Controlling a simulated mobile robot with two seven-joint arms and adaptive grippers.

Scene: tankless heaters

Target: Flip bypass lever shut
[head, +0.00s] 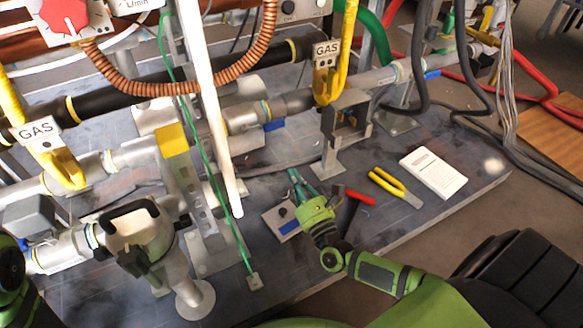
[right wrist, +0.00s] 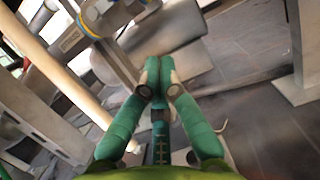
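Several blue lever handles show along the pipes; I cannot tell which one is the bypass lever. One blue lever (head: 274,125) sits under the middle pipe in the head view. My right gripper (head: 295,180) is low over the board, in front of the middle pipe. In the right wrist view its teal fingers (right wrist: 152,75) meet at the tips, with nothing visible between them. Only part of my left arm shows at the left edge; its gripper is out of view.
A white pole (head: 212,110) and a thin green cord (head: 200,130) stand left of my right gripper. A grey metal stand (head: 333,135) rises to its right. Red-handled pliers (head: 355,198), yellow-handled pliers (head: 392,184) and a white booklet (head: 433,173) lie on the board.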

